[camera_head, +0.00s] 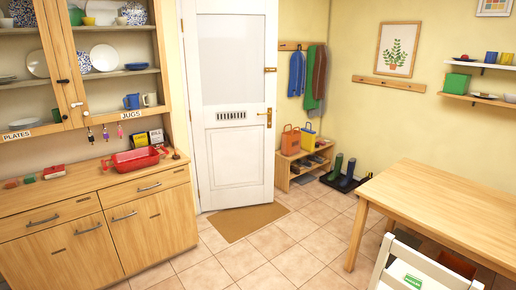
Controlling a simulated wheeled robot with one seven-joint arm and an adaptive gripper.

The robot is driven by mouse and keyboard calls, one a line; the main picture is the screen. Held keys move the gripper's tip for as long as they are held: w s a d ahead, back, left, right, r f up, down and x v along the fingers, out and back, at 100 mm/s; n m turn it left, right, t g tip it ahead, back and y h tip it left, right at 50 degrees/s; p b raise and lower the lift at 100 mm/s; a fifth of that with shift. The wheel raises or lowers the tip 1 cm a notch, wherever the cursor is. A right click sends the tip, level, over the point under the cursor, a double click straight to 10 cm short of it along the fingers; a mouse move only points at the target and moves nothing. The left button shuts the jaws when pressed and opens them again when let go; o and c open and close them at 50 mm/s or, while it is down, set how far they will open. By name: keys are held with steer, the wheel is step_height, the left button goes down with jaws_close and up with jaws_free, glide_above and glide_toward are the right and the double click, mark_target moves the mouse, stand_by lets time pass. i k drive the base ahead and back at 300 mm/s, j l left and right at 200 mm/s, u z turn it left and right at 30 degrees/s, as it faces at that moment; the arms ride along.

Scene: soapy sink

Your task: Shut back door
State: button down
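The back door (235,165) is white, with a pale upper pane, a small slotted plate and a brass handle (268,115) near its right edge. It appears to stand ajar into the room. Its right edge overlaps the end of the coat rack, and no frame shows along that side. The gap behind it is hidden. My gripper is not in view.
A brown doormat (243,222) lies on the tiles before the door. A wooden dresser (100,225) stands left, a shoe shelf (284,172) and boots (344,174) right of the door. A table (440,205) and white chair (420,268) fill the right. Tiles between are clear.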

mark_target(230, 45)
steer(key=i, duration=5.1)
